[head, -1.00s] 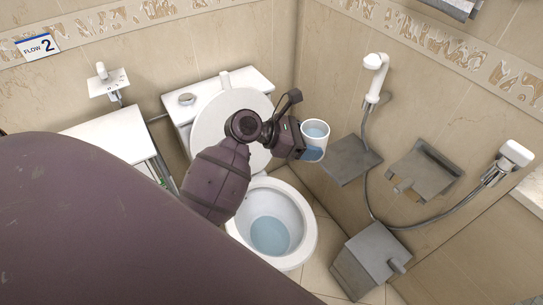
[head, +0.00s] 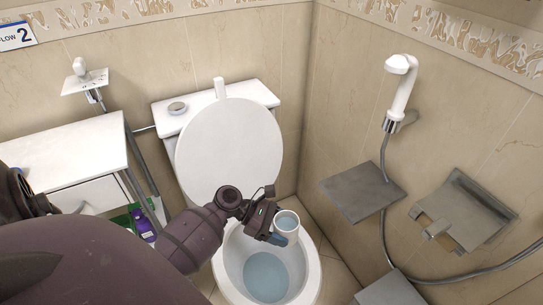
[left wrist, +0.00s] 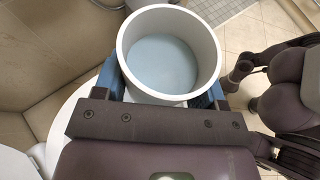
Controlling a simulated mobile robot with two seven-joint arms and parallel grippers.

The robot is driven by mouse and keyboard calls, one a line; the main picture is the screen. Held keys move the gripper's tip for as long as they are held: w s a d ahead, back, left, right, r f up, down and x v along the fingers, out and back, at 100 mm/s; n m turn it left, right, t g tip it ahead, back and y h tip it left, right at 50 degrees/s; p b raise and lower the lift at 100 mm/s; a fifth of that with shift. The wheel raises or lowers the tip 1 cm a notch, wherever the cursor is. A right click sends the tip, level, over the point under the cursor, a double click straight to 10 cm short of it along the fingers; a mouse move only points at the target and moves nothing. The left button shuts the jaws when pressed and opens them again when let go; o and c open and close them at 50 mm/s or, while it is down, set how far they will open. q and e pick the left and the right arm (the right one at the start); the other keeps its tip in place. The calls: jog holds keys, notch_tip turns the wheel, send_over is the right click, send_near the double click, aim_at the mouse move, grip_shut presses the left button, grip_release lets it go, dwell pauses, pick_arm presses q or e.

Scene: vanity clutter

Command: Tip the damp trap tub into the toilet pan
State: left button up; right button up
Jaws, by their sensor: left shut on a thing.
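The damp trap tub (head: 287,222) is a small white cup with pale blue liquid inside. My left gripper (head: 280,238) is shut on it and holds it upright above the back right part of the bowl. In the left wrist view the tub (left wrist: 170,50) sits between the blue fingers (left wrist: 165,90), its liquid level well below the rim. The toilet pan (head: 226,268) is white, with its lid (head: 230,140) raised and blue water (head: 266,276) in the bowl. My right gripper is not in the head view.
A white cistern (head: 255,95) stands behind the lid. A white cabinet (head: 65,150) and a purple bottle (head: 144,226) are at the left. A grey wall shelf (head: 362,191), a paper holder (head: 462,210) and a hand shower (head: 400,90) are on the right wall.

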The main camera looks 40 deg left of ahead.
pick_arm(q)
jog(key=s+a+f+b, duration=0.2)
jog(key=f, duration=0.4)
jog(key=s+a+f+b, duration=0.1)
jog(key=a+f+b, duration=0.1)
jog(key=f, duration=0.5)
jog(key=s+a+f+b, duration=0.2)
jog(key=f+b, duration=0.2)
jog(key=f, duration=0.3)
jog(key=shift+s+a+f, duration=0.1)
jog(key=shift+s+a, duration=0.2)
jog(key=shift+a, duration=0.05)
jog(key=shift+s+a+f+b, duration=0.1)
jog(key=shift+a+f+b, duration=0.25)
jog(key=shift+f, duration=0.1)
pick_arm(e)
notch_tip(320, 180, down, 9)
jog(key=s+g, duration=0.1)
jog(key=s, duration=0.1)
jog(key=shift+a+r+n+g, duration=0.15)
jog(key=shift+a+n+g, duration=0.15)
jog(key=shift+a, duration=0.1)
